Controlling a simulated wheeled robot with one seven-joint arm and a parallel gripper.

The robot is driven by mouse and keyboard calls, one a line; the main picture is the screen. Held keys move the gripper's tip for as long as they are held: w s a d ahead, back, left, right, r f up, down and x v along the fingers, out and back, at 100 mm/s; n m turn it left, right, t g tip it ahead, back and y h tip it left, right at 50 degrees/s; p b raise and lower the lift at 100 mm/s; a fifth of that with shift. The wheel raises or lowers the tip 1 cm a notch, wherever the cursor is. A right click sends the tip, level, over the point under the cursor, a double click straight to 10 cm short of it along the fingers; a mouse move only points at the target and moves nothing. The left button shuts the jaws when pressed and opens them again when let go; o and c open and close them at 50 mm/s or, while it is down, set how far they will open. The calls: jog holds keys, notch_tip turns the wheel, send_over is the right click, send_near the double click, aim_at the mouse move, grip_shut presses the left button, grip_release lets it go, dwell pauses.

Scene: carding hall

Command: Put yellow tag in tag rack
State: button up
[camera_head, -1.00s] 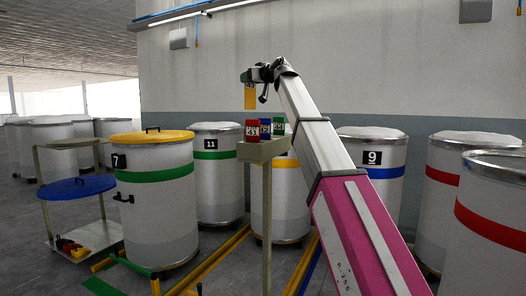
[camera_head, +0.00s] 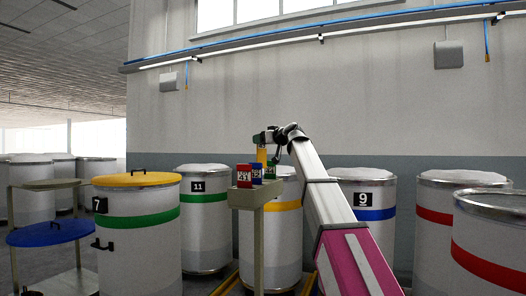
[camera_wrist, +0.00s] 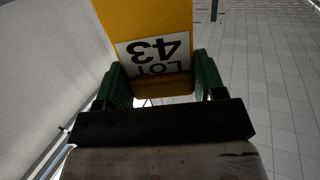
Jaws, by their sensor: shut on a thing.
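The yellow tag (camera_head: 262,154) hangs below my gripper (camera_head: 264,138), which is shut on it. In the wrist view the yellow tag (camera_wrist: 150,18) sits between the green finger pads of my gripper (camera_wrist: 163,85), its white "LOT 43" label upside down. The tag rack (camera_head: 246,199) is a small beige tray on a post. It holds a red tag (camera_head: 244,176) marked 41, a blue tag (camera_head: 257,174) and a green tag (camera_head: 270,171). The yellow tag's lower end is at the rack's tags, partly hidden; I cannot tell whether it touches the rack.
A drum with a yellow lid (camera_head: 138,180), marked 7, stands left of the rack. Drum 11 (camera_head: 205,222) and a yellow-banded drum (camera_head: 285,239) stand behind it. Drum 9 (camera_head: 372,187) and red-banded drums (camera_head: 440,220) are at right. A cart with a blue lid (camera_head: 48,233) is far left.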

aim_at(263, 149)
jog(key=shift+d+f, duration=0.1)
jog(key=shift+f, duration=2.55)
jog(key=o, duration=1.3)
jog(key=shift+c, duration=0.2)
jog(key=shift+r, duration=0.15)
jog(key=shift+w+r, duration=0.1)
jog(key=shift+r, duration=0.25)
jog(key=v, duration=1.2)
